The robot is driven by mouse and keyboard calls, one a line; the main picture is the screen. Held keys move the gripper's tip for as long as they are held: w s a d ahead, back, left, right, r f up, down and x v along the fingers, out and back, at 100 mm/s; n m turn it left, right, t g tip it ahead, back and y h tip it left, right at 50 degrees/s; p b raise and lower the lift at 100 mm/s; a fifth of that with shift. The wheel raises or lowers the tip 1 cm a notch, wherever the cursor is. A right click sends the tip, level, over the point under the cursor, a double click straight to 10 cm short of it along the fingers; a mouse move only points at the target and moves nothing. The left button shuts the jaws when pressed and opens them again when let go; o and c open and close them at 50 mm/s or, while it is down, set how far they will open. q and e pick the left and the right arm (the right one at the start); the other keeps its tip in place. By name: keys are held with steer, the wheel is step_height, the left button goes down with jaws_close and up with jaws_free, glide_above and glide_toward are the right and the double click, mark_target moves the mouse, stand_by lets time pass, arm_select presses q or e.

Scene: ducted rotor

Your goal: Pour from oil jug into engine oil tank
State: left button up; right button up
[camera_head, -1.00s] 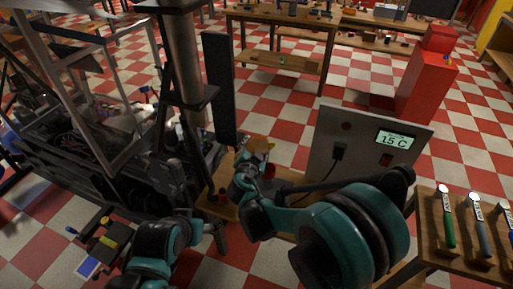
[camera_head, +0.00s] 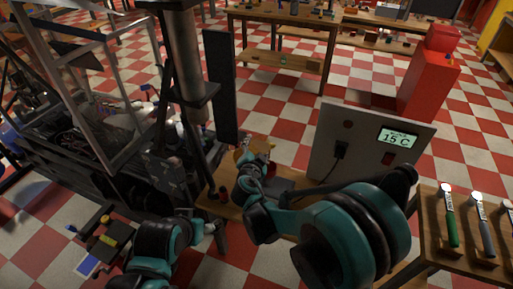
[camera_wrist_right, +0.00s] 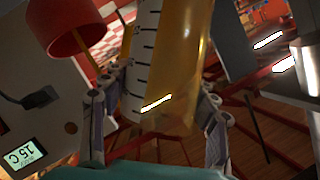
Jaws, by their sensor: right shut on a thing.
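The oil jug (camera_wrist_right: 172,62) is a translucent yellow vessel with dark scale marks on a pale strip. My right gripper (camera_wrist_right: 165,110) is shut on it, with one finger on each side, in the right wrist view. In the head view, the jug (camera_head: 258,149) shows small beyond my right gripper (camera_head: 258,170), largely hidden by my arm. A red cup-like part (camera_wrist_right: 80,32) is left of the jug in the wrist view; I cannot tell whether it belongs to it. I cannot clearly pick out the engine oil tank. My left gripper (camera_head: 208,229) is small and its fingers are unclear.
A panel (camera_head: 365,145) reading 15 C, with a plug, stands right of the jug above a wooden bench (camera_head: 230,207). A dark machine with a metal frame (camera_head: 95,70) fills the left. Tools lie on the right table (camera_head: 435,258).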

stand_by(0.3)
steer(key=shift+s+f+m+b, duration=0.1)
steer(key=shift+f+m+b, duration=0.25)
steer(key=shift+b, duration=0.2)
stand_by(2.3)
steer(key=shift+f+m+t+y+b, duration=0.2)
steer(key=shift+m+t+y+b, duration=0.1)
steer(key=shift+m+y+b, duration=0.2)
stand_by(2.6)
steer(key=shift+f+m+b, duration=0.1)
steer(key=shift+m+b, duration=0.25)
steer(key=shift+b, duration=0.15)
stand_by(1.2)
